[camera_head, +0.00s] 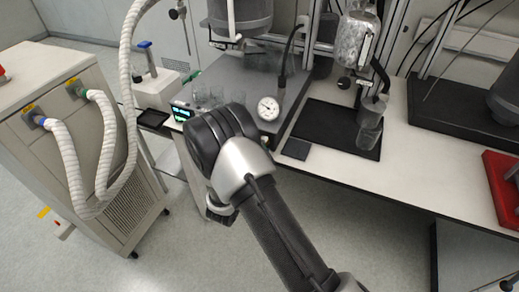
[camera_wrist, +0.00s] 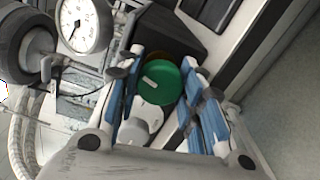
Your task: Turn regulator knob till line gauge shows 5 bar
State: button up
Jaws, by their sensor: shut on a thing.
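The green regulator knob (camera_wrist: 160,82), with a pale mark on its face, is in the middle of the wrist view. My gripper (camera_wrist: 161,85) has one blue-padded finger on each side of the knob and is shut on it. A round white gauge (camera_wrist: 84,24) is at the upper left of the wrist view; its thin dark needle points toward the lower left, and its numbers are too small to read. A white dial gauge (camera_head: 268,108) also shows in the head view, just right of my wrist. My arm hides the knob in the head view.
Glass beakers (camera_head: 215,97) stand on a grey platform behind my wrist. A glass vessel (camera_head: 369,135) stands on a black mat (camera_head: 318,122) to the right. A hose-connected cabinet (camera_head: 105,165) stands at left. A red tray (camera_head: 500,185) is at far right.

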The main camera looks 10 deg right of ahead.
jog(key=shift+m, duration=1.1)
jog(key=o, duration=1.1)
jog(key=shift+s, duration=0.1)
jog(key=v, duration=0.8)
